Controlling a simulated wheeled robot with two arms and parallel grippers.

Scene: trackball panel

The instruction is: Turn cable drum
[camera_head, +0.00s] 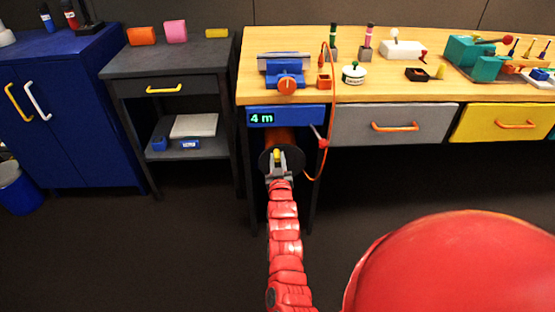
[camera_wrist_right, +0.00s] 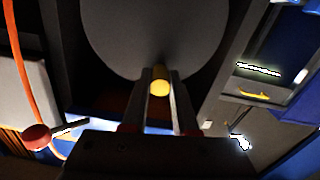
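The cable drum sits under the left end of the workbench, its dark grey flange (camera_head: 267,162) facing me and its orange core (camera_head: 281,139) behind. The flange (camera_wrist_right: 155,35) fills the top of the right wrist view. A yellow handle (camera_head: 277,154) stands out from the flange, low on it in the wrist view (camera_wrist_right: 160,84). My right gripper (camera_head: 278,158) is at the flange, its two fingers (camera_wrist_right: 161,75) closed on either side of the handle. A blue panel (camera_head: 290,116) above the drum reads "4 m". My left gripper is not in view.
An orange cable (camera_head: 332,80) loops over the bench edge right of the drum, past a red piece (camera_head: 323,143). A grey drawer (camera_head: 393,125) is to the right. A grey side table (camera_head: 171,62) stands left. The floor in front is clear.

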